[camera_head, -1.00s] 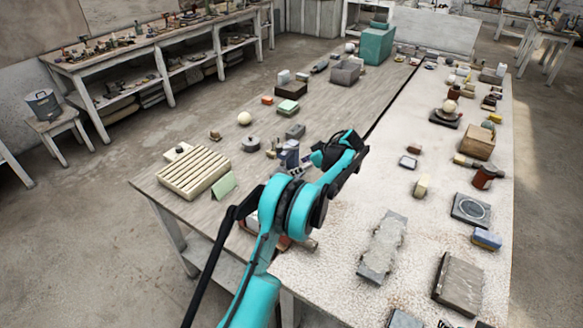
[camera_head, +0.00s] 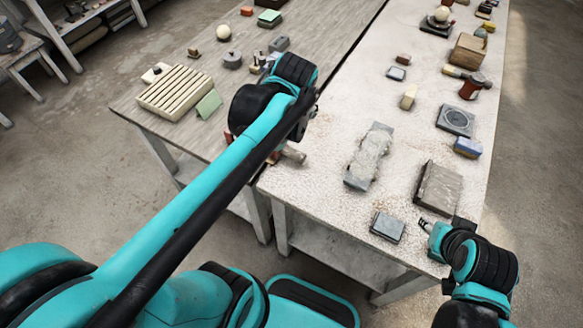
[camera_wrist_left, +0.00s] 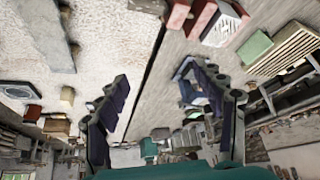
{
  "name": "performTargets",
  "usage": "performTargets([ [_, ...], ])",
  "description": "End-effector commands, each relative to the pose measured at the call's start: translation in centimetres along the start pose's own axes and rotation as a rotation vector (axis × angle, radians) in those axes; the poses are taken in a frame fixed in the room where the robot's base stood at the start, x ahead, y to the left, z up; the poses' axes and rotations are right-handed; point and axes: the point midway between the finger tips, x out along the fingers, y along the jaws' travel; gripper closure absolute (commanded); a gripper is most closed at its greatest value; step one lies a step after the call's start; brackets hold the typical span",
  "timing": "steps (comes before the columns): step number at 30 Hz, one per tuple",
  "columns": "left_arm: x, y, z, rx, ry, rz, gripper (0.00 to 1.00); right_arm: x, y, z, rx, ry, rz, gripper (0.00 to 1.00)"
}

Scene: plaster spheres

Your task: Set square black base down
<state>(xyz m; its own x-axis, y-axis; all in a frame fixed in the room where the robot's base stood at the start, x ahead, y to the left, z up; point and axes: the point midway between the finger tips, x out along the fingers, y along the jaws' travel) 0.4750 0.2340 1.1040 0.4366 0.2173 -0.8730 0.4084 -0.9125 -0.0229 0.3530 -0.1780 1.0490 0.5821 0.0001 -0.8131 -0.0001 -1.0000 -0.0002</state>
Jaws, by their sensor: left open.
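Two dark square bases stand on the pale right-hand table in the head view. One black base (camera_head: 432,30) carries a round stand and a pale sphere (camera_head: 441,14). The other is a dark grey slab (camera_head: 455,121) with a ring on top. I cannot tell which one the task names. In the left wrist view my left gripper (camera_wrist_left: 163,98) is open, with its fingers spread wide and nothing held between them. It is over the seam between the tables; in the head view my arm hides its fingertips. My right gripper (camera_head: 427,228) is at the table's front edge, beside a small grey block (camera_head: 387,227).
A ridged cream block (camera_head: 175,93) and a green card (camera_head: 209,104) are on the left table. A long pale slab (camera_head: 369,156) and a brown slab (camera_head: 438,188) lie near the front of the right table. Bare tabletop shows around the pale slab.

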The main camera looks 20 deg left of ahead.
Motion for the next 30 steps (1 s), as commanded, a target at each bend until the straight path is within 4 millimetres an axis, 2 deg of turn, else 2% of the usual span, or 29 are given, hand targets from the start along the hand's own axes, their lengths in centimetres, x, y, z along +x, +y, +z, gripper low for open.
performTargets([
  [1, -0.8, -0.2, 2.6, 0.050, 0.010, 0.040, 0.32, 0.0, 0.0, 0.0, 0.000, 0.000, 0.000, 0.60],
  [6, -1.9, 0.0, 9.3, 0.214, 0.057, 0.159, 0.32, 0.0, 0.0, 0.0, 0.000, 0.000, 0.000, 0.60],
  [9, -1.9, 0.1, 12.1, 0.281, 0.085, 0.205, 0.32, 0.0, 0.0, 0.0, 0.000, 0.000, 0.000, 0.60],
  [12, -1.8, 0.2, 13.7, 0.322, 0.105, 0.233, 0.32, 0.0, 0.0, 0.0, 0.000, 0.000, 0.000, 0.60],
  [16, -1.7, 0.3, 14.5, 0.344, 0.116, 0.245, 0.32, 0.0, 0.0, 0.0, 0.000, 0.000, 0.000, 0.60],
  [30, -1.2, 0.3, 14.7, 0.344, 0.116, 0.245, 0.32, 0.4, 0.0, 0.3, 0.000, 0.000, 0.000, 0.60],
])
